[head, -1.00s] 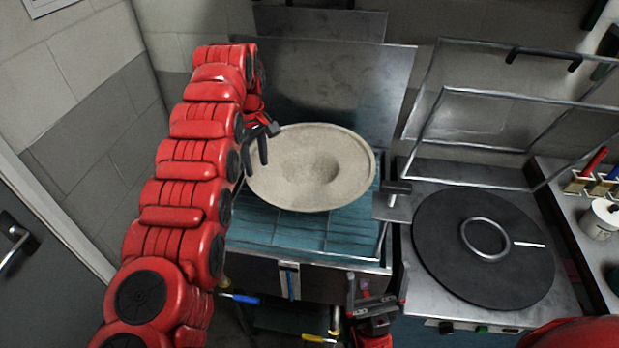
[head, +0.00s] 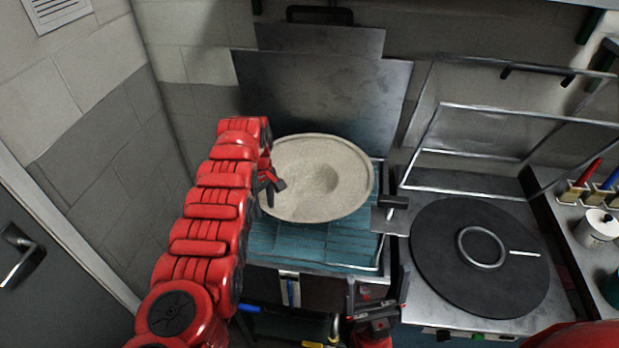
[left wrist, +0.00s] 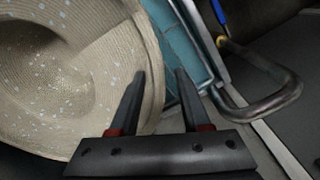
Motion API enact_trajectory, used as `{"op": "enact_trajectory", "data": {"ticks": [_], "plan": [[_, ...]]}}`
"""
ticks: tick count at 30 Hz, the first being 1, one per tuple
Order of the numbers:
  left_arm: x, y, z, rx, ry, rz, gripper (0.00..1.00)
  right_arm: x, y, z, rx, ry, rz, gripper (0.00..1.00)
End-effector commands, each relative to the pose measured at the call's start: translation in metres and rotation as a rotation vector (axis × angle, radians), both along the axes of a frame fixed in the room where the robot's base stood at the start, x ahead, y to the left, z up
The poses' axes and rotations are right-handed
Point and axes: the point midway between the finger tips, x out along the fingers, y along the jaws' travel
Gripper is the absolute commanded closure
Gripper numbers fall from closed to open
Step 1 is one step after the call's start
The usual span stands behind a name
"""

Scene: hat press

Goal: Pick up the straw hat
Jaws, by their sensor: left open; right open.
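The straw hat (head: 318,180) is pale beige with a wide round brim and a hollow in its middle. It lies tilted over the teal rack (head: 300,246) in the head view. My left gripper (head: 270,188) is at the hat's left edge. In the left wrist view the hat (left wrist: 55,75) fills the left side, and the open fingers of my left gripper (left wrist: 160,82) are at its brim, one finger over the brim and the other beyond its edge. I cannot tell whether they touch it. My right gripper (head: 378,300) is open and empty, low in front of the rack.
A round black plate with a metal ring (head: 480,258) is on the unit at the right, below a raised wire frame (head: 520,150). A metal panel (head: 325,100) stands behind the hat. A grey door (head: 50,260) is at the left.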

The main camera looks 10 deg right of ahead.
Motion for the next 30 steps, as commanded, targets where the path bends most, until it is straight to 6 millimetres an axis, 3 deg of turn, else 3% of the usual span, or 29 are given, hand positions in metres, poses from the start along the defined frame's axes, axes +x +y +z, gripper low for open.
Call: {"op": "enact_trajectory", "data": {"ticks": [6, 14, 30], "plan": [[0.0000, -0.0001, -0.0027, -0.001, -0.001, 0.000, 0.53, 0.0000, 0.0000, -0.0003, 0.000, 0.000, 0.000, 0.00], [0.0001, -0.0002, -0.0024, -0.001, -0.001, 0.000, 1.00, 0.0000, 0.0000, -0.0003, 0.000, 0.000, 0.000, 0.00], [0.0000, -0.0004, -0.0022, -0.001, -0.001, 0.000, 1.00, 0.0000, 0.0000, -0.0003, 0.000, 0.000, 0.000, 0.00]]}}
